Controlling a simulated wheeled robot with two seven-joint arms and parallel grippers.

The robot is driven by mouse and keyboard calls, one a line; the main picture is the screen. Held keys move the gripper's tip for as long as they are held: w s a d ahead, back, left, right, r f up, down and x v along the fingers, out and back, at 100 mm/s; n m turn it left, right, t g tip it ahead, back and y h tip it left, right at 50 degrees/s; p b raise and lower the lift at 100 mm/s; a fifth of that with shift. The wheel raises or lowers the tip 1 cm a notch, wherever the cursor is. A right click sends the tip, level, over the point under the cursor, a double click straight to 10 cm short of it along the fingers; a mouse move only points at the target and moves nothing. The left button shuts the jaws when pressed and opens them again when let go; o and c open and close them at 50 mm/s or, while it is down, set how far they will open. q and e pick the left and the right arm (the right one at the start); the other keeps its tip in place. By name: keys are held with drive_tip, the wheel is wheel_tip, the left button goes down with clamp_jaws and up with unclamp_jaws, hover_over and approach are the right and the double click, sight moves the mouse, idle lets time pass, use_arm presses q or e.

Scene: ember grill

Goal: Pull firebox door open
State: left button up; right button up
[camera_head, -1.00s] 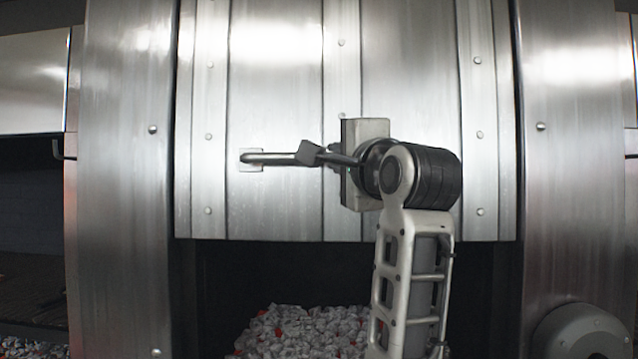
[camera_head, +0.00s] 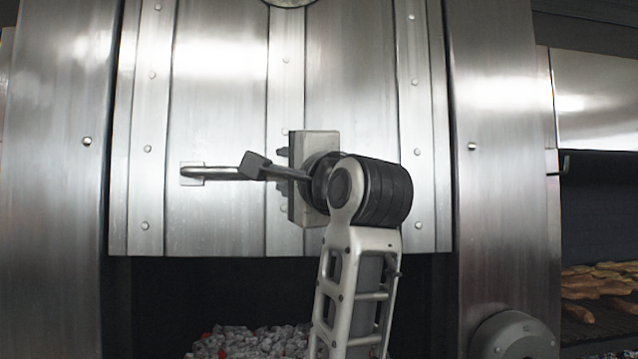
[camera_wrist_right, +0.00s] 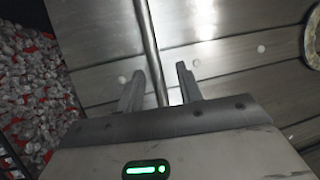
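The firebox door (camera_head: 220,90) is a riveted steel panel in the head view, hanging above a dark opening. I see no clear gap at its sides. Its horizontal bar handle (camera_head: 210,173) crosses the middle of the panel, and its right part is hidden behind my right gripper (camera_head: 256,166). In the right wrist view the handle bar (camera_wrist_right: 148,35) runs between the two fingers of my right gripper (camera_wrist_right: 160,70). The fingers stand apart with space around the bar, so it is not clamped. My left gripper is out of view.
Grey and red embers (camera_head: 250,343) lie in the opening below the door. Steel posts flank the door, with a round grey housing (camera_head: 512,338) low on the right one. Further right is a grill with food (camera_head: 600,285). A round fitting (camera_wrist_right: 313,40) sits on the door.

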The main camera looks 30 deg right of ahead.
drive_tip(key=d+b+v, duration=0.1)
drive_tip(key=b+v, duration=0.2)
drive_tip(key=v, duration=1)
drive_tip(key=shift+s+a, duration=0.45)
drive_tip(key=w+f+n+g, duration=0.3)
drive_tip(key=w+f+n, duration=0.3)
drive_tip(key=w+f, duration=0.95)
wheel_tip(320, 180, down, 21)
drive_tip(key=a+n+g+y, duration=0.1)
drive_tip(key=a+n+g, duration=0.15)
drive_tip(key=n, duration=0.35)
drive_tip(key=s+a+f+n+g+y, duration=0.1)
drive_tip(key=s+f+n, duration=0.15)
drive_tip(key=f, duration=0.65)
drive_tip(key=s+a+f+n+g+y, duration=0.15)
drive_tip(key=s+f, duration=0.25)
drive_tip(key=f, duration=0.4)
drive_tip(key=s+a+f+n+g, duration=0.1)
drive_tip(key=s+f+n, duration=0.1)
drive_tip(key=s+f, duration=0.6)
drive_tip(key=s+a+f+n+g, duration=0.1)
drive_tip(key=s+a+f+n, duration=0.1)
drive_tip(key=s+f, duration=0.6)
drive_tip(key=shift+s+a+y, duration=0.25)
drive_tip(key=shift+s+y, duration=0.2)
drive_tip(key=shift+s, duration=0.15)
